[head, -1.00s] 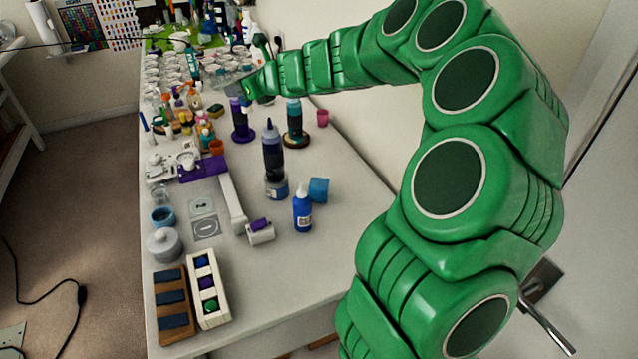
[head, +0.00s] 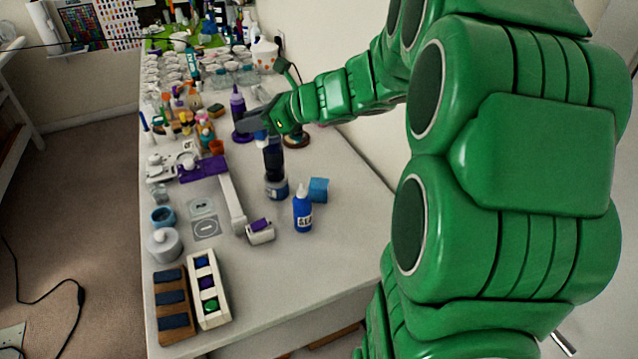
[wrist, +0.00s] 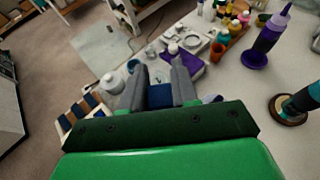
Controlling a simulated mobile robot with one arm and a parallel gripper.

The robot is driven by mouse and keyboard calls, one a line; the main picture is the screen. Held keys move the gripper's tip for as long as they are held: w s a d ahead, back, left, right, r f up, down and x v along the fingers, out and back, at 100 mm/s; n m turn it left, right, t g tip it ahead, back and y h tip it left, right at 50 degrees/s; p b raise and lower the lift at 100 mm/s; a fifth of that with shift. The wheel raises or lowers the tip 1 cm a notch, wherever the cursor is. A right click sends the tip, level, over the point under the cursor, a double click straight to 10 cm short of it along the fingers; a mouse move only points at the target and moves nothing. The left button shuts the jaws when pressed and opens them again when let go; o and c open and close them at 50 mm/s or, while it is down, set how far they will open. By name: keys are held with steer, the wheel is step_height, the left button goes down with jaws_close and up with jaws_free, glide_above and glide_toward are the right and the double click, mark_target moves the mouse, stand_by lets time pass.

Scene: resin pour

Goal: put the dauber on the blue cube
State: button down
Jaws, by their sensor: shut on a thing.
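My gripper (head: 256,126) is shut on a small dark blue block-like thing, which I take to be the dauber (wrist: 159,96). In the wrist view it sits between the two grey fingers (wrist: 159,78); its far end is hard to make out. In the head view a bit of blue and white shows under the fingers, above the table and in front of the dark bottle's top. The blue cube (head: 318,189) rests on the table, right of and nearer than my gripper, with nothing on top. I cannot find the cube in the wrist view.
A dark bottle (head: 273,158) stands below my gripper, over a blue-labelled jar (head: 277,186). A blue bottle (head: 303,212) stands just in front of the cube. A purple bottle (head: 238,108) is behind. The table's right front (head: 330,250) is clear.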

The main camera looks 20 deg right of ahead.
steer(key=s+d+f+m+h, duration=0.1)
steer(key=s+d+f, duration=0.2)
steer(key=s+d, duration=0.95)
steer(key=t, duration=0.1)
glide_above(313, 182)
steer(key=shift+s+f, duration=0.15)
steer(key=shift+f, duration=4.55)
steer(key=shift+w+f, duration=0.2)
steer(key=shift+f, duration=1.6)
steer(key=c, duration=0.9)
jaws_free()
steer(key=shift+f, duration=0.1)
steer(key=shift+o, duration=0.2)
